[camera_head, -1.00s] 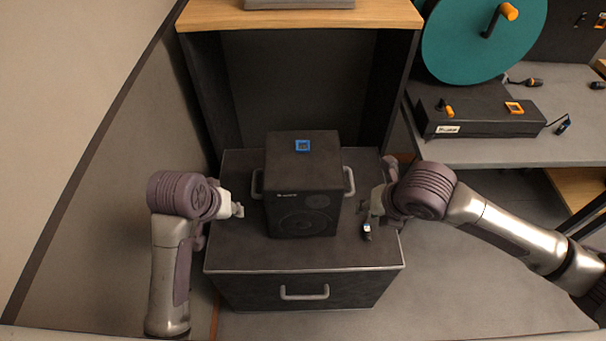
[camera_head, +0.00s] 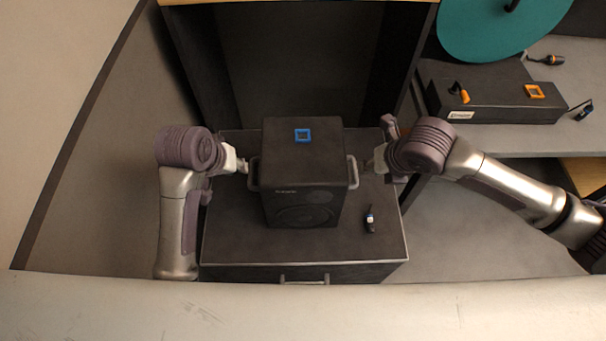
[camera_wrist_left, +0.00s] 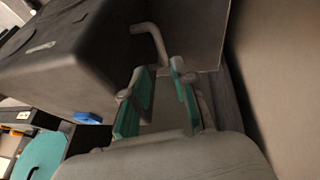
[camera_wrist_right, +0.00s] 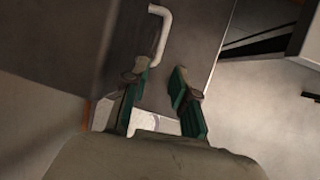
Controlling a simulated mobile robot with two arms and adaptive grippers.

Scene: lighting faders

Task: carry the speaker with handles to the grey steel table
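The speaker (camera_head: 305,165) is a black box with a blue square on top and a pale handle on each side. It stands upright on a dark drawer cabinet. My left gripper (camera_head: 246,166) is open beside the left handle (camera_head: 254,173). In the left wrist view the handle (camera_wrist_left: 151,38) lies just ahead of the parted green-padded fingers (camera_wrist_left: 162,75). My right gripper (camera_head: 366,166) is beside the right handle (camera_head: 353,172). In the right wrist view its fingers (camera_wrist_right: 163,80) are parted, with a pale handle (camera_wrist_right: 160,30) ahead and nothing between them.
A grey-topped table (camera_head: 500,141) stands at the right, bearing a dark box (camera_head: 490,100) and a large teal disc (camera_head: 490,28). A small dark item (camera_head: 370,218) lies on the cabinet top (camera_head: 240,243) right of the speaker. A wall is close at left.

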